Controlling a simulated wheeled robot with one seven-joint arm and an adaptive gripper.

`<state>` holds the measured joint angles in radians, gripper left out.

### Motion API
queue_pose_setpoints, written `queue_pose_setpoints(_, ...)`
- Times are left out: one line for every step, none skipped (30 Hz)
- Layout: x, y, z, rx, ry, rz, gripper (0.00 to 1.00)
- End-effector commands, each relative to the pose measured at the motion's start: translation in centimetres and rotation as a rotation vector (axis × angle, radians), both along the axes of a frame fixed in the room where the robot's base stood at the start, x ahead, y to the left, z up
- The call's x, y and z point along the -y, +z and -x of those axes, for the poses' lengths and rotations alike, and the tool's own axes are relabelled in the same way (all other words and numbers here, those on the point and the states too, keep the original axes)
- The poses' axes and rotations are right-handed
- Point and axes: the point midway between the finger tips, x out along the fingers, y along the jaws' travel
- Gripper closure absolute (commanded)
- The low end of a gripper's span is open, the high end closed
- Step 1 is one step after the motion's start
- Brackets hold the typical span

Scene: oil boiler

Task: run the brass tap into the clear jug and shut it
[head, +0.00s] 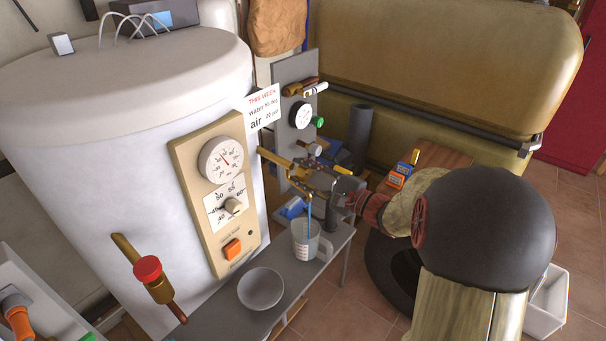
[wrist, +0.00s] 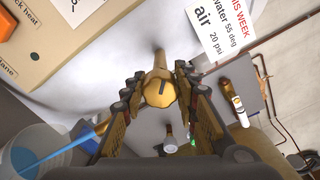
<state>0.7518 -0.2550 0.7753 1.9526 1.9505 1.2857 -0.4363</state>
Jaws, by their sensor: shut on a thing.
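The brass tap (head: 273,158) sticks out from the white tank. In the wrist view its rounded brass end (wrist: 159,88) lies between the two fingers of my gripper (wrist: 160,97). My gripper (head: 312,181) is shut on the tap's handle, largely hidden by the fingers in the head view. A thin blue stream of water (head: 308,213) runs down from beside the gripper into the clear jug (head: 303,249). The water level is hard to tell.
A grey bowl (head: 261,289) stands on the bench (head: 225,312) left of the jug. A red-capped brass valve (head: 148,271) juts from the tank at lower left. A panel (head: 213,190) with a gauge and orange switch is beside the tap. A paper note (head: 262,108) hangs above.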

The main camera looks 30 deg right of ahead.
Motion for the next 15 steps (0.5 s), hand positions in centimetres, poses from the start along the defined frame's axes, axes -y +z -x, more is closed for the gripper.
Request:
queue_pose_setpoints(-0.03,-0.08,0.02,-0.001,0.0,-0.001,0.95)
queue_pose_setpoints(-0.03,-0.08,0.02,-0.001,0.0,-0.001,0.95)
queue_pose_setpoints(-0.03,-0.08,0.02,-0.001,0.0,-0.002,0.95)
queue_pose_setpoints(-0.03,-0.08,0.02,-0.001,0.0,-0.002,0.95)
queue_pose_setpoints(-0.03,-0.08,0.02,-0.001,0.0,-0.002,0.95)
queue_pose_setpoints(-0.04,-0.09,0.02,-0.001,0.0,-0.002,0.69)
queue_pose_setpoints(-0.04,-0.09,0.02,-0.001,0.0,-0.002,0.67)
queue_pose_setpoints(-0.04,-0.09,0.02,-0.001,0.0,-0.002,0.65)
queue_pose_setpoints(-0.03,-0.08,0.02,-0.001,0.0,-0.002,0.63)
queue_pose_setpoints(-0.03,-0.07,0.02,-0.001,0.0,-0.002,0.61)
queue_pose_setpoints(-0.03,-0.07,0.02,-0.001,0.0,-0.002,0.59)
queue_pose_setpoints(-0.03,-0.06,0.01,-0.001,0.0,-0.002,0.57)
queue_pose_setpoints(-0.02,-0.06,0.02,-0.001,0.0,-0.002,0.55)
queue_pose_setpoints(-0.02,-0.05,0.01,-0.001,0.0,-0.002,0.54)
queue_pose_setpoints(-0.02,-0.04,0.01,-0.001,0.0,-0.002,0.52)
